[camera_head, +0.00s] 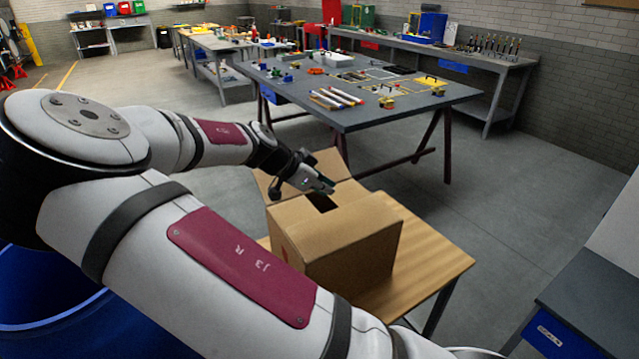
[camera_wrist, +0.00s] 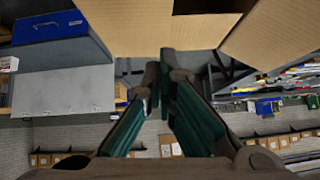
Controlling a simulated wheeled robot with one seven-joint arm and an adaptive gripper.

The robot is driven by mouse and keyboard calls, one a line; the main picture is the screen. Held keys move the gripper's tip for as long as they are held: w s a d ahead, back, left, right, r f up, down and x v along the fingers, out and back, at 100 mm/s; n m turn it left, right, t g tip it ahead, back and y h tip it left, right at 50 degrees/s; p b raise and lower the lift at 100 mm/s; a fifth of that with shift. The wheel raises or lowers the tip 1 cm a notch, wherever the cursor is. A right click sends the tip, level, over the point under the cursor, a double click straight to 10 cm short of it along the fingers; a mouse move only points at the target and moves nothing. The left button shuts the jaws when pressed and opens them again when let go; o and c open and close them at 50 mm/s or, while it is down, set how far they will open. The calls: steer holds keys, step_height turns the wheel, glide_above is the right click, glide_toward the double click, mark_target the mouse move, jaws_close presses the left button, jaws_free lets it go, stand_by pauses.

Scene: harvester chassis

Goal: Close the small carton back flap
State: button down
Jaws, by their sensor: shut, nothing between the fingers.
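The small brown carton (camera_head: 350,245) stands on a small wooden table in the head view. Its top is partly covered, with a dark opening (camera_head: 322,203) near the far side. A raised back flap (camera_head: 333,163) shows behind my gripper (camera_head: 326,187), with more raised cardboard to the left. My gripper is shut and empty at the carton's far top edge. In the wrist view, the gripper's teal fingers (camera_wrist: 167,56) meet at the tips just below cardboard (camera_wrist: 150,28). A dark gap splits the cardboard at the top. I cannot tell whether the fingers touch it.
The wooden table (camera_head: 445,262) has bare room right of the carton. A large grey workbench (camera_head: 400,112) with tools stands behind. A blue bin (camera_head: 40,300) is at lower left, and a grey bench (camera_head: 590,300) at lower right. The floor between is clear.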

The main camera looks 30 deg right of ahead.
mark_target(338, 213)
steer(key=x, duration=0.3)
steer(key=shift+d+f, duration=0.2)
steer(key=shift+d, duration=0.1)
step_height(338, 213, down, 3)
steer(key=shift+w+d+f+p, duration=0.15)
steer(key=shift+p, duration=0.3)
steer(key=shift+f, duration=0.6)
steer(key=shift+w, duration=0.1)
steer(key=shift+w+f+b, duration=0.25)
steer(key=shift+f+b, duration=0.15)
steer(key=shift+f, duration=0.6)
steer(key=shift+s, duration=0.1)
steer(key=shift+f, duration=0.1)
steer(key=shift+s, duration=0.1)
